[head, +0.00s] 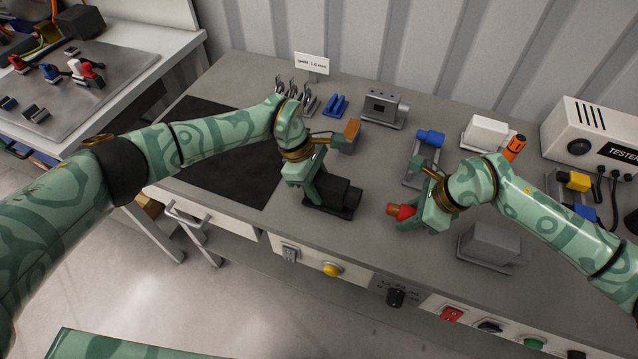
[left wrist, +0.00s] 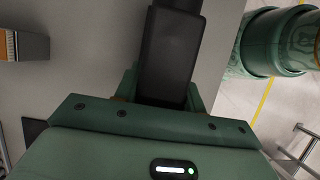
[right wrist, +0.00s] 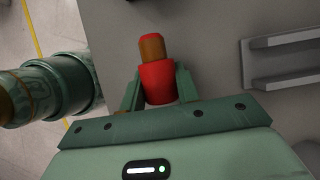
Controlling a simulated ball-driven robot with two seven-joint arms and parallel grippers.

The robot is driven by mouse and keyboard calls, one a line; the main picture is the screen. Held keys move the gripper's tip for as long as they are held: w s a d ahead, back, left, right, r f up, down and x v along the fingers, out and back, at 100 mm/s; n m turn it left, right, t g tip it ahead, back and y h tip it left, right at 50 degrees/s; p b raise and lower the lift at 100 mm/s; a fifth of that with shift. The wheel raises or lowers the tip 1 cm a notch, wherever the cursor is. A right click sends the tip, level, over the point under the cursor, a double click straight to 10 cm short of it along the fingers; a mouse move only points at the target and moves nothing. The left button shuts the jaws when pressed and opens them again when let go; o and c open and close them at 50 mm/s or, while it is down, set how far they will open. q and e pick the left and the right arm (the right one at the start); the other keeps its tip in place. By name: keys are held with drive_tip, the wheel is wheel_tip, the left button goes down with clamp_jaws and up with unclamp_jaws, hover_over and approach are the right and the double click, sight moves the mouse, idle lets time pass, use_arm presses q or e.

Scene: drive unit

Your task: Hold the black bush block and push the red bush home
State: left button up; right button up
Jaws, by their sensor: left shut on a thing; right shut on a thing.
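The black bush block (head: 338,194) stands on the grey bench near its front edge. My left gripper (head: 312,192) is shut on it, and the left wrist view shows the block (left wrist: 172,55) between the fingers (left wrist: 160,92). The red bush (head: 400,211) is in my right gripper (head: 418,212), to the right of the block and apart from it. In the right wrist view the red bush (right wrist: 158,82), with a brown-orange narrower end (right wrist: 152,47), sits between the shut fingers (right wrist: 160,88). The block's bore is not visible.
A blue part on a grey stand (head: 428,140), a grey block (head: 490,245) and a white block (head: 485,133) surround my right arm. A tester (head: 590,135) stands at the right. A black mat (head: 225,150) lies left. Bench between block and bush is clear.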

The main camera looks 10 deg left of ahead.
sight(392, 206)
drive_tip(key=shift+a, duration=0.1)
drive_tip(key=shift+w+a+f, duration=0.1)
drive_tip(key=shift+w+a, duration=0.15)
drive_tip(key=shift+a, duration=0.5)
drive_tip(key=shift+w+a, duration=0.2)
drive_tip(key=shift+a, duration=0.55)
drive_tip(key=shift+w+a+f, duration=0.1)
drive_tip(key=shift+w+a, duration=0.15)
drive_tip(key=shift+a, duration=0.5)
drive_tip(key=shift+w+a, duration=0.1)
drive_tip(key=shift+a, duration=0.35)
drive_tip(key=shift+w+a, duration=0.15)
drive_tip(key=shift+a, duration=0.4)
drive_tip(key=shift+w+a, duration=0.15)
drive_tip(key=shift+a, duration=0.4)
drive_tip(key=shift+w+a, duration=0.1)
drive_tip(key=shift+a, duration=0.05)
drive_tip(key=o, duration=1.2)
